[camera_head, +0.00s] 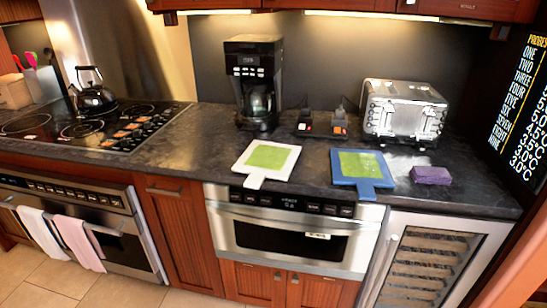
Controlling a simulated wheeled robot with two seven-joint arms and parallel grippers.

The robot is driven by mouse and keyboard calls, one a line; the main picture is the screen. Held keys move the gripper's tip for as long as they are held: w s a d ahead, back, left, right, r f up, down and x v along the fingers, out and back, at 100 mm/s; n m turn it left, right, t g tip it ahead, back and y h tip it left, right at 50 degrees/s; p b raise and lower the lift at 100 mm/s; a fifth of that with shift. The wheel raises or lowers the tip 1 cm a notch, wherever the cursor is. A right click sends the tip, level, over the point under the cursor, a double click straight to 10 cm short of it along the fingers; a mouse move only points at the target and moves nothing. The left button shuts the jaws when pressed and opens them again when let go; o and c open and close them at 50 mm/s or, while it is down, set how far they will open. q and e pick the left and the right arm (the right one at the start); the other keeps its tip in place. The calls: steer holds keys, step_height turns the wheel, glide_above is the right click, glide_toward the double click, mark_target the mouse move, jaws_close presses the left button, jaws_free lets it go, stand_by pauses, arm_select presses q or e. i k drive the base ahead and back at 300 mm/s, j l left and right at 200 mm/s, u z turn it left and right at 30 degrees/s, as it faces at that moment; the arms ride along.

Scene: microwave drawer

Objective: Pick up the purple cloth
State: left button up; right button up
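The purple cloth (430,175) is a small folded block lying on the dark countertop, near its front right part. It sits just right of a blue-framed board with a green middle (362,170), with a small gap between them. Nothing covers the cloth. Neither of my grippers shows in the head view.
A white-framed green board (266,163) lies left of the blue one. A silver toaster (403,112) stands behind the cloth. A black coffee maker (254,82) and two small dark items stand at the back. The microwave drawer (290,236) below is shut. Counter right of the cloth is clear.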

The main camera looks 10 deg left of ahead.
mark_target(419, 173)
steer(key=i+j, duration=0.1)
steer(key=i, duration=0.35)
steer(key=i+j+z, duration=0.15)
steer(key=i, duration=0.3)
